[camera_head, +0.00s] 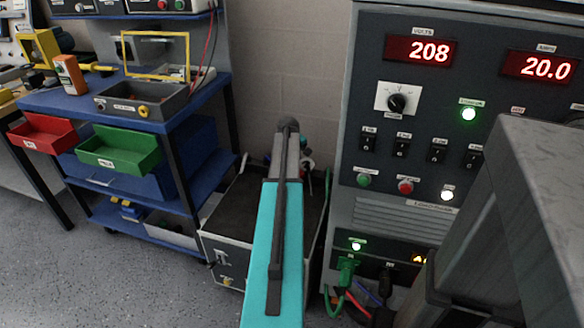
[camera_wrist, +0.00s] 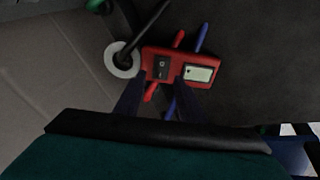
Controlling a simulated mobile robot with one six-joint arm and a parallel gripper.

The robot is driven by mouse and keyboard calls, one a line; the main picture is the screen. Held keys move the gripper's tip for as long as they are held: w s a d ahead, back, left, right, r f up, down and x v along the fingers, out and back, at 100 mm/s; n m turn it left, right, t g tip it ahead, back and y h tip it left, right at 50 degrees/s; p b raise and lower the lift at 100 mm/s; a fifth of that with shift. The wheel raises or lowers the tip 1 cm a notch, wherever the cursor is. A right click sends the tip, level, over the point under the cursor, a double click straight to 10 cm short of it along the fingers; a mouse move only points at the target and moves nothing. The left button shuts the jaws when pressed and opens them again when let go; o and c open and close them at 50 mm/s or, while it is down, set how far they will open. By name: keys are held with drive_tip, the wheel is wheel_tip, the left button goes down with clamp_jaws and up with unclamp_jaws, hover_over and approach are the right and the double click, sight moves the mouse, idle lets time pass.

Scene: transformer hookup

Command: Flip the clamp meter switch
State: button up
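The clamp meter (camera_wrist: 179,79) is a red box in the upper middle of the wrist view. It carries a black rocker switch (camera_wrist: 161,67) on its left part and a pale display (camera_wrist: 199,73) on its right part. A whitish ring (camera_wrist: 112,65) at its left end surrounds a black cable. My gripper (camera_wrist: 161,82) has two dark fingers spread apart, pointing toward the meter at either side of the switch. They look empty; I cannot tell whether they touch the meter. In the head view only small red bits of the meter show beside my arm.
A dark-topped box (camera_head: 237,213) stands below my arm. The grey power panel (camera_head: 360,215) with lit displays is at the right. A blue cart (camera_head: 75,103) with red and green bins is at the left. Red and blue rods lie near the meter.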

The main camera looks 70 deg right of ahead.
drive_tip(key=p+v, duration=0.1)
drive_tip(key=v, duration=1)
drive_tip(key=shift+r, duration=0.2)
